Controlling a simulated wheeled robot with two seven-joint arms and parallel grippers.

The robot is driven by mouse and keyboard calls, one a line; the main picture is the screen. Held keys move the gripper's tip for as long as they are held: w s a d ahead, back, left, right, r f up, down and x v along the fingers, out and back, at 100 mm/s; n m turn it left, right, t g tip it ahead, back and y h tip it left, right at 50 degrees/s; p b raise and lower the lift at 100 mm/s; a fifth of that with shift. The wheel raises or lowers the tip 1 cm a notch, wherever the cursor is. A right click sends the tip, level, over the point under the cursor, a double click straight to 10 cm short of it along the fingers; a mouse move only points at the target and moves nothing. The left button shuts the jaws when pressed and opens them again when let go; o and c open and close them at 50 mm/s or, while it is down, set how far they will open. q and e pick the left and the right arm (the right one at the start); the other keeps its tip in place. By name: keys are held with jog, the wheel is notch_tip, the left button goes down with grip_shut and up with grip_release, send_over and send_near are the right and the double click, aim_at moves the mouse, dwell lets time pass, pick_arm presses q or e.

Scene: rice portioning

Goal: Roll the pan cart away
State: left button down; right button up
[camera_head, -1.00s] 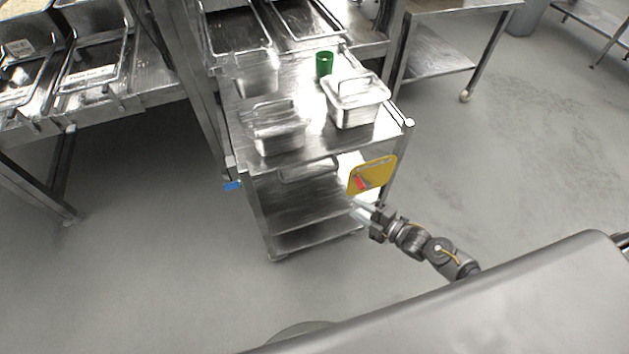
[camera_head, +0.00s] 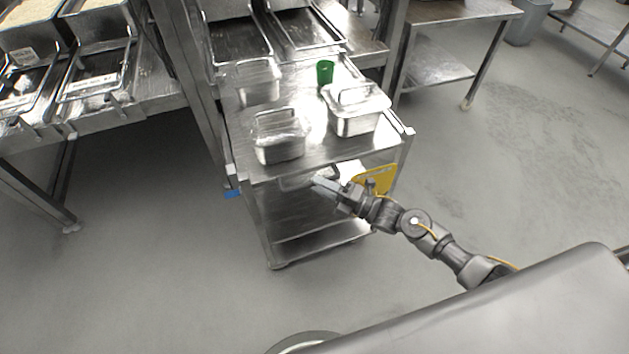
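The pan cart (camera_head: 255,207) is a steel cart with a top shelf and lower shelves, standing in the middle of the view. Several clear-lidded metal pans stand on its top, including one at the front left (camera_head: 279,149) and one at the right (camera_head: 356,122). A green cup (camera_head: 325,73) stands behind them. A metal handle (camera_head: 292,184) shows under the front edge of the top. My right gripper (camera_head: 322,184) is at this handle's right end; whether it touches it, and whether its fingers are open or shut, I cannot tell. My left gripper is out of view.
A yellow board (camera_head: 377,180) hangs at the cart's right side, partly behind my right arm. A steel counter (camera_head: 110,108) stands at the left and a steel table (camera_head: 440,72) behind right. The floor left and right of the cart is clear.

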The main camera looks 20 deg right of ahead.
jog(key=shift+x, duration=1.05)
grip_shut()
